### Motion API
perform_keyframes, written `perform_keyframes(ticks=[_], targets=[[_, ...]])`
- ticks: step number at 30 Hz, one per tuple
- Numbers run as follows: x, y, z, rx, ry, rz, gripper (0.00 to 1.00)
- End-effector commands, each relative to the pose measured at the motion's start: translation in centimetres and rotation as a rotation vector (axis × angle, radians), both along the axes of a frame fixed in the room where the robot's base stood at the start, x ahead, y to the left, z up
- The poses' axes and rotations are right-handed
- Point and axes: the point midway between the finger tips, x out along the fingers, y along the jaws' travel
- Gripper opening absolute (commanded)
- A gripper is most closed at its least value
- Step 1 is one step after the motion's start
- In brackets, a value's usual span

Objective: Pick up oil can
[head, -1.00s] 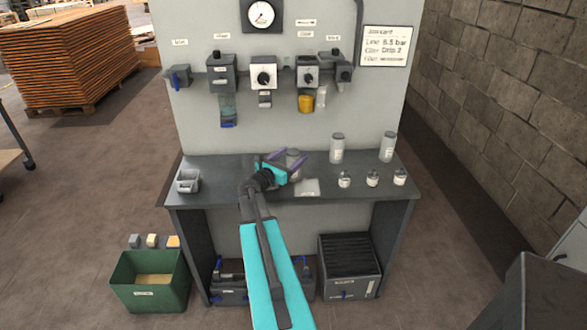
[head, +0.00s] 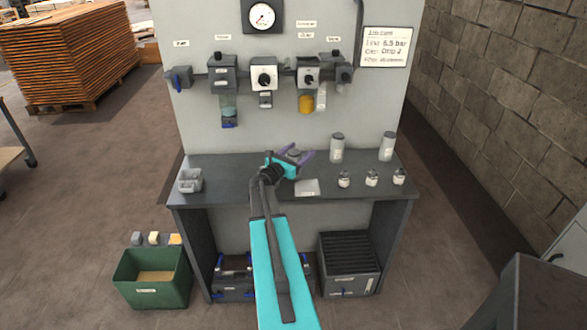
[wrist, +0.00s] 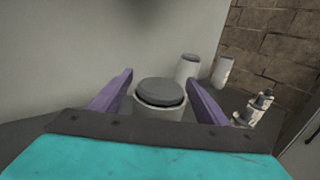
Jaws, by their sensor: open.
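A grey-white can with a dark grey lid (wrist: 160,92) stands upright on the bench; I take it for the oil can, though no label is readable. My gripper (wrist: 159,78) is open, its purple fingers on either side of the can. I cannot tell whether either finger touches it. In the head view my gripper (head: 296,153) is over the bench's middle and hides most of the can. Two similar cans, a middle one (head: 337,148) and a right one (head: 387,147), stand farther right at the back.
The dark bench (head: 240,190) backs onto a grey panel with valves and a gauge (head: 262,16). Several small dark-topped bottles (head: 372,178) stand at the front right. A pale card (head: 307,188) lies nearby. A grey holder (head: 190,180) sits at left, with clear bench between.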

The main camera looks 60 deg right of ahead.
Motion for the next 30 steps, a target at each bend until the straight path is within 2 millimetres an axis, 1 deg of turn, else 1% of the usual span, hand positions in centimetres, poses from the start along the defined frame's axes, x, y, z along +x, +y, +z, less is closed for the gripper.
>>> perform_keyframes(ticks=[5,6,18,30], targets=[[-0.03,-0.01,0.01,0.000,0.000,-0.001,0.68],[-0.03,-0.01,0.01,0.000,0.000,-0.001,0.67],[-0.09,-0.05,0.00,0.000,0.000,-0.001,0.00],[-0.13,-0.06,0.31,-0.001,0.000,-0.002,0.00]])
